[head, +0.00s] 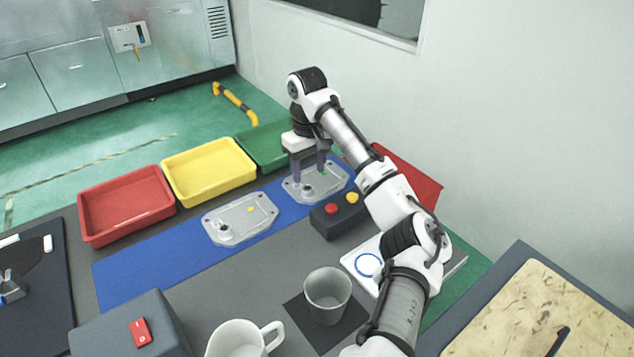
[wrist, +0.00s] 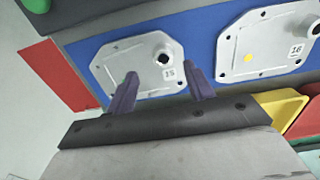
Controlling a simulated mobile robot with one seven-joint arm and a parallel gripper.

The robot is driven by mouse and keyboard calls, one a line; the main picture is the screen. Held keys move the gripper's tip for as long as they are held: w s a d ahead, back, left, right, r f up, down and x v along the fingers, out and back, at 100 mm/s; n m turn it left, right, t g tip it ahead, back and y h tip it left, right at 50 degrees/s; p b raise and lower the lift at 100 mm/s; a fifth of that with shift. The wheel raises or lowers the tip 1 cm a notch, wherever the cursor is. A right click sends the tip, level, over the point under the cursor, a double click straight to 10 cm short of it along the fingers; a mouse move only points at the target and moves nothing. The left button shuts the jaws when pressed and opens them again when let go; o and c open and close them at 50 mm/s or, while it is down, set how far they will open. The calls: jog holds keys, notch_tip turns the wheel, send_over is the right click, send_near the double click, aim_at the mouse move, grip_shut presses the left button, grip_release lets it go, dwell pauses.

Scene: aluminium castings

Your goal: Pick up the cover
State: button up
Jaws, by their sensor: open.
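Two grey cast-metal covers lie on a blue mat (head: 130,275). The nearer cover (head: 240,220) has a yellow dot; in the wrist view it is the right one (wrist: 278,38), with a label that looks like 16. My gripper (head: 309,178) is open over the farther cover, fingers pointing down. In the wrist view its two dark fingers (wrist: 161,76) stand either side of the boss area, with nothing held between them.
Red (head: 125,205), yellow (head: 208,172) and green (head: 262,145) bins line the far side. A dark button box (head: 340,216) sits close to the farther cover. Another red bin (head: 412,178) is behind my arm. A grey cup (head: 327,297) and white mug (head: 238,340) stand in front.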

aim_at(307, 184)
jog(key=shift+a+f+p, duration=0.15)
jog(key=shift+f+p, duration=0.1)
jog(key=shift+f, duration=1.1)
jog(key=shift+a+f+p, duration=0.15)
jog(key=shift+f+p, duration=0.05)
jog(key=shift+f, duration=1.15)
grip_shut()
